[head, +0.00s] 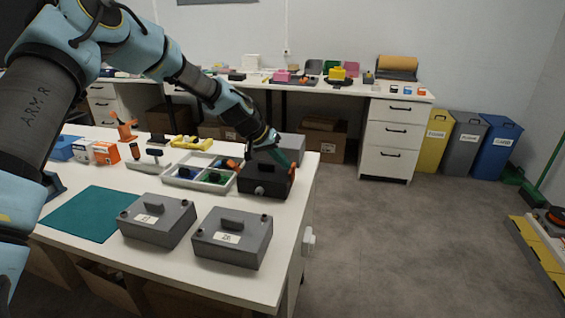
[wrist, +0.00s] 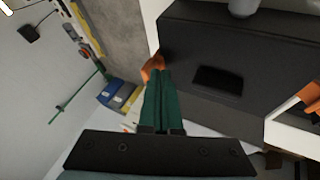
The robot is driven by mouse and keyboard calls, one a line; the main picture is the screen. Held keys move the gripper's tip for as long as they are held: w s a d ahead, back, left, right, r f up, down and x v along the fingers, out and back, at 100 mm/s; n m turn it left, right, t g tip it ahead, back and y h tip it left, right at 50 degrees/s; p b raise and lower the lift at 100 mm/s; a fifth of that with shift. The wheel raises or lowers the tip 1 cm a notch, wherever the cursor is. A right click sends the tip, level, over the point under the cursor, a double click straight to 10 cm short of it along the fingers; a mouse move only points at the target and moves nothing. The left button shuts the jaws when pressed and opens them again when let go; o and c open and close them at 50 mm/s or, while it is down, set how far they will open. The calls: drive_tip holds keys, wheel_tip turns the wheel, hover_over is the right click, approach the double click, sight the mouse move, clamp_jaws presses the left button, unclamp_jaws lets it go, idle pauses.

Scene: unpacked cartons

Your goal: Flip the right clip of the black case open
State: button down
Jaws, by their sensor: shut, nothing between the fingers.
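The black case (head: 262,182) stands at the right end of the white table, lid closed, and fills the upper right of the wrist view (wrist: 250,60). Its right orange clip (wrist: 152,68) is at the case's corner in the wrist view, right at my fingertips. In the head view this clip (head: 292,171) shows only as a small orange patch. The fingertips are beside or touching the right clip; I cannot tell which.
Two grey cases (head: 158,220) (head: 233,238) stand in front of the black case. A divided grey tray (head: 184,183) with coloured parts is to its left. A grey box (head: 290,144) stands behind my gripper. Open floor lies right of the table.

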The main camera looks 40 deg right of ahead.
drive_tip(key=shift+s+d+r+m+t+y, duration=0.15)
drive_tip(key=shift+s+d+t+y, duration=0.2)
drive_tip(key=shift+s+t, duration=0.2)
drive_tip(key=shift+s+d+r+m+t+y, duration=0.15)
drive_tip(key=shift+s+d+t+y, duration=0.15)
drive_tip(key=shift+s+t, duration=0.2)
drive_tip(key=s+t+y, duration=0.1)
drive_tip(key=t, duration=0.1)
drive_tip(key=s+d+t+y+b, duration=0.1)
drive_tip(key=t, duration=0.1)
drive_tip(key=shift+d+f+m+y, duration=0.2)
drive_tip(key=shift+m+y, duration=0.15)
drive_tip(key=shift+m, duration=0.05)
drive_tip(key=shift+f+b, duration=0.1)
drive_tip(key=shift+b, duration=0.2)
drive_tip(key=shift+w+a+f, duration=0.25)
drive_tip(key=shift+w+a, duration=0.1)
drive_tip(key=shift+w, duration=0.15)
